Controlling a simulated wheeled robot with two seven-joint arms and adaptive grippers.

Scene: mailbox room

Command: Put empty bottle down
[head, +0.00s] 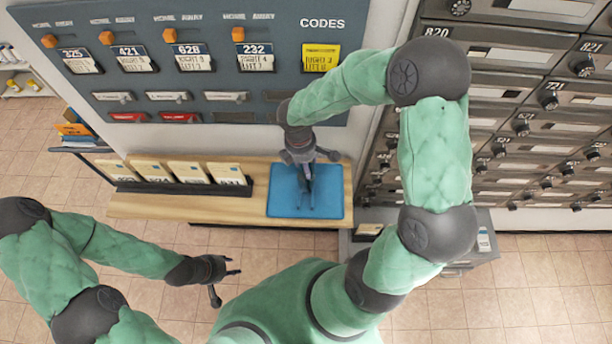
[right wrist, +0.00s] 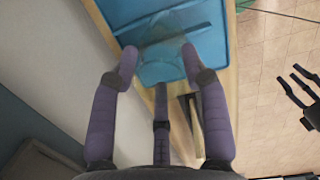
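The blue mat (head: 335,183) lies on the right end of the wooden counter. My right gripper (head: 306,190) points down over it. In the right wrist view, its purple-grey fingers (right wrist: 159,58) are spread apart. A faint see-through shape (right wrist: 163,52), likely the clear empty bottle, shows over the blue mat (right wrist: 205,45) near the fingertips. Its outline is too faint to tell its pose, and I cannot make it out in the head view. My left gripper (head: 225,279) is open and empty, in front of the counter and away from it.
A dark rack (head: 180,187) with several cards stands left of the mat on the wooden counter (head: 180,209). A blue-grey codes board (head: 270,60) is behind. Grey mailboxes (head: 510,120) line the right side. Tiled floor (head: 540,270) is clear at front right.

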